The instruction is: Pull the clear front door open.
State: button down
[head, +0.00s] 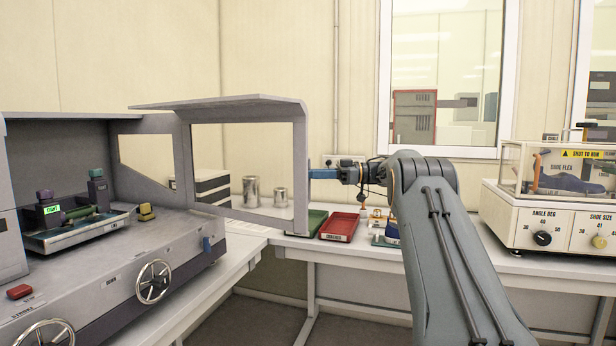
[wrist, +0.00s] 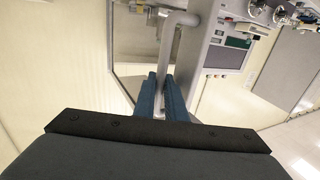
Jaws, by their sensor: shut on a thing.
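The clear front door is a grey frame (head: 300,150) around a see-through pane, on the grey machine (head: 110,262) at left in the head view. It stands swung out from the machine, its free edge to the right and its inner side bays open to view. My gripper (head: 318,173) is at that free edge. In the wrist view my blue fingers (wrist: 160,98) are shut on the door's grey bar handle (wrist: 172,48), one on each side of it. The handle is mostly hidden by my gripper in the head view.
A green tray (head: 310,222) and a red tray (head: 340,227) lie on the bench below my gripper. Two metal cans (head: 251,191) stand behind the door. A shoe flex tester (head: 548,232) stands at right. Handwheels (head: 153,281) stick out from the machine's front.

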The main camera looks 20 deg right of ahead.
jog(key=shift+w+a+r, duration=0.1)
jog(key=shift+a+r, duration=0.05)
jog(key=c, duration=2.2)
grip_release()
jog(key=shift+o, duration=0.6)
jog(key=shift+a, duration=0.1)
jog(key=shift+d, duration=0.55)
jog(key=b+v, duration=0.3)
jog(key=v, duration=0.4)
